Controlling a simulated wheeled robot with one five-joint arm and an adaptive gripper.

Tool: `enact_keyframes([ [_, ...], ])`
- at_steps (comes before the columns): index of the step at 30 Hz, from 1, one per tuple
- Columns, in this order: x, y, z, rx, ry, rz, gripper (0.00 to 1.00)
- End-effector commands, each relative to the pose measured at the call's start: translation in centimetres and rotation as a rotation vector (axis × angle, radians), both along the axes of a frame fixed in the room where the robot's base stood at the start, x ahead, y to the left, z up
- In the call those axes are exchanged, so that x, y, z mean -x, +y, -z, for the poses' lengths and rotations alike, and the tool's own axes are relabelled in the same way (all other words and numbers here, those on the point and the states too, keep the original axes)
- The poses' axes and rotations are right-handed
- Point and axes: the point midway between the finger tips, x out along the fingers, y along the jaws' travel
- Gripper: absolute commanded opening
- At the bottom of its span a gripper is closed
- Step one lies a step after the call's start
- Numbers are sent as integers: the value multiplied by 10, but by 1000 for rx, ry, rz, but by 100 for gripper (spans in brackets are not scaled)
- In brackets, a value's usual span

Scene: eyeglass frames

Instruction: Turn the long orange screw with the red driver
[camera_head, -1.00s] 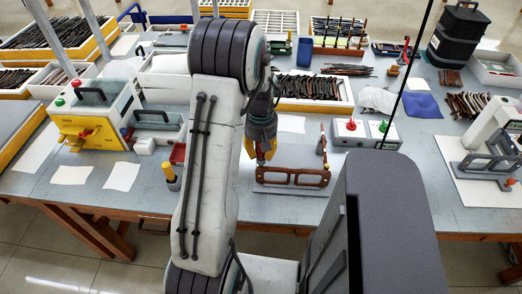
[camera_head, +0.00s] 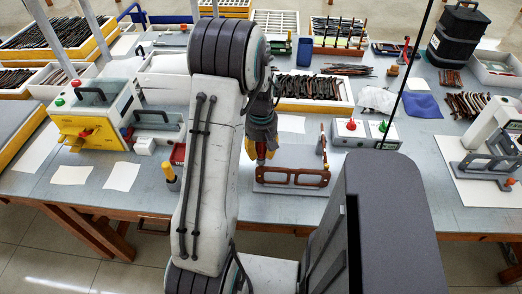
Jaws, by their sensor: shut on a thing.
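My gripper (camera_head: 261,156) points down over the table, just left of a grey fixture (camera_head: 259,188) that bears a brown eyeglass frame part (camera_head: 292,177). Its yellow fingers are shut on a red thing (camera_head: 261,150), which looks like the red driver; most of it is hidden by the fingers. A small orange piece (camera_head: 325,167) shows at the right end of the fixture, beside an upright brown part (camera_head: 322,143). It may be the long orange screw, but it is too small to be sure. I cannot tell whether the driver's tip touches anything.
A yellow-topped holder (camera_head: 171,176) stands left of my arm. A white box with red and green buttons (camera_head: 364,134) stands behind the fixture on the right. A white machine (camera_head: 492,131) is at the far right.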

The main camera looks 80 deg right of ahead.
Motion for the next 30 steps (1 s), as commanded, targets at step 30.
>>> enact_keyframes([
  [30, 0, 0, -42, 0, 0, 0, 0],
])
